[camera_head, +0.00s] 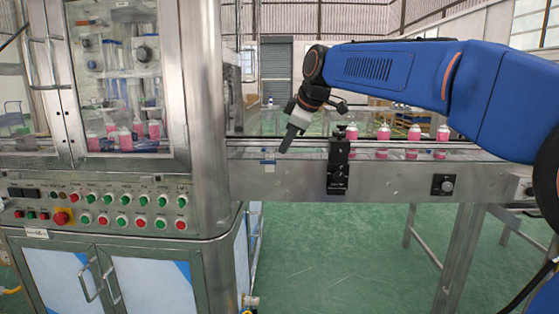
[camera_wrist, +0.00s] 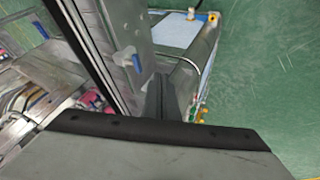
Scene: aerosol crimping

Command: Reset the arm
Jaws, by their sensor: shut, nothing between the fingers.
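My gripper (camera_head: 290,137) is at the end of my blue arm, which reaches in from the right in the head view. Its fingers point down and to the left, above the near rail of the conveyor (camera_head: 300,181). The fingers are together with nothing between them. In the wrist view my gripper (camera_wrist: 160,98) shows as a narrow dark shape, with the conveyor's metal side and the machine's cabinet beyond it. I cannot tell from these views whether the fingertips touch the rail.
Several pink cans (camera_head: 413,133) with white tops stand on the conveyor to the right of my gripper. A black sensor bracket (camera_head: 338,165) is fixed to the conveyor. The crimping machine (camera_head: 206,100) stands to the left, with a button panel (camera_head: 110,207). Green floor (camera_head: 320,260) is open in front.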

